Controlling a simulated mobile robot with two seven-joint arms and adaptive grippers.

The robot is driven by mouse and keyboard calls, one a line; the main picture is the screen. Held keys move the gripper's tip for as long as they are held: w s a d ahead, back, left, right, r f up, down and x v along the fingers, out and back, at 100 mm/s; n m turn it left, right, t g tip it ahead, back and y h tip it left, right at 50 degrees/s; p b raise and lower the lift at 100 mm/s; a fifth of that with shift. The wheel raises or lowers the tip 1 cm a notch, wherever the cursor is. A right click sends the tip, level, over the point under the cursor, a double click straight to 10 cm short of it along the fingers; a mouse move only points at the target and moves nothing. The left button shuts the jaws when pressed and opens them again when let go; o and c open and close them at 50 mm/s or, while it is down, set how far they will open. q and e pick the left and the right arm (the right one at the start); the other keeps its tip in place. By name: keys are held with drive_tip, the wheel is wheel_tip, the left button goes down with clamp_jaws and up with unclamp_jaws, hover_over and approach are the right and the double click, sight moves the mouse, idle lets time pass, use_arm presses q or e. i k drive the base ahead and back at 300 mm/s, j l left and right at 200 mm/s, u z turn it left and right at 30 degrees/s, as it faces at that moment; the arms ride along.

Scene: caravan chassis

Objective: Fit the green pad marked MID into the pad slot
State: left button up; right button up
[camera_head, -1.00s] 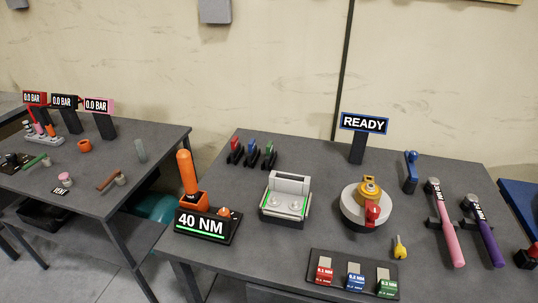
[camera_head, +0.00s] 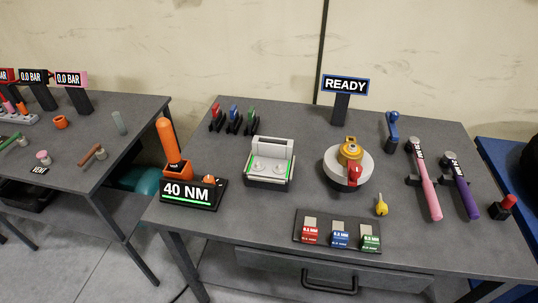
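A green block with a pale metal top (camera_head: 371,239) lies in the right place of a dark tray (camera_head: 300,239) at the table's front. Its small label is not readable as MID. A narrow green-topped piece (camera_head: 251,117) also stands in a black holder at the back left, with no readable mark. I cannot tell which is the pad. A grey fixture (camera_head: 276,145) with a raised back, two round discs and green side strips sits mid-table. No slot is clearly labelled, so I cannot tell whether the pad slot is there. Neither gripper is in view.
Red (camera_head: 310,234) and blue (camera_head: 340,235) blocks share the tray. A 40 NM stand (camera_head: 188,192) is left of the fixture. A round turntable (camera_head: 348,168), yellow key (camera_head: 382,206) and pink (camera_head: 428,190) and purple (camera_head: 463,190) tools are to the right. A drawer (camera_head: 330,268) is below.

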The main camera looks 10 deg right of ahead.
sight(271, 151)
drive_tip(key=i+j+u, duration=0.55)
drive_tip(key=j+u, duration=0.15)
